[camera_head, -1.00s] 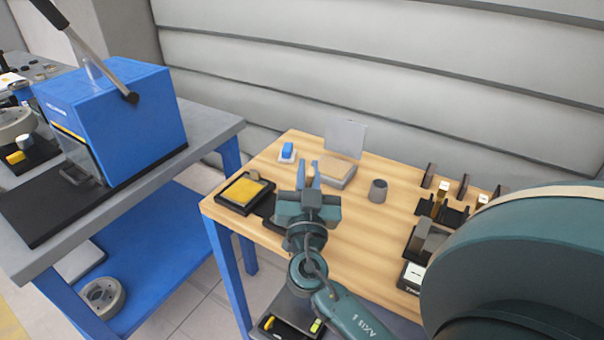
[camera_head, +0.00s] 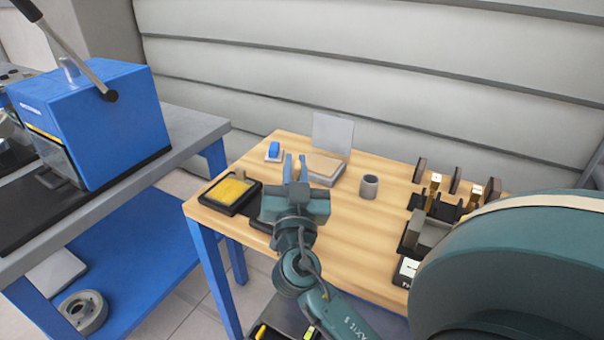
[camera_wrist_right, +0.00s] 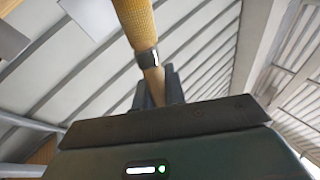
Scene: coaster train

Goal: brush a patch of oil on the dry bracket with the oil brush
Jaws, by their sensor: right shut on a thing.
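My right gripper (camera_head: 296,168) is above the left half of the wooden table, its fingers pointing away from me. In the right wrist view the gripper (camera_wrist_right: 158,88) is shut on the light wooden handle of the oil brush (camera_wrist_right: 137,20). The brush has a metal collar and a yellow, textured end that runs out of the top of the picture. In the head view the brush barely shows between the fingers. I cannot tell which part is the dry bracket; upright dark and brass-coloured pieces stand in a black holder (camera_head: 432,207) at the right. My left gripper is out of view.
A black tray with a yellow pad (camera_head: 230,191) lies left of the gripper. A flat box (camera_head: 325,168), a blue-topped piece (camera_head: 273,150) and a grey cup (camera_head: 369,186) stand nearby. A blue press (camera_head: 95,120) is on the left bench. The table's middle is clear.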

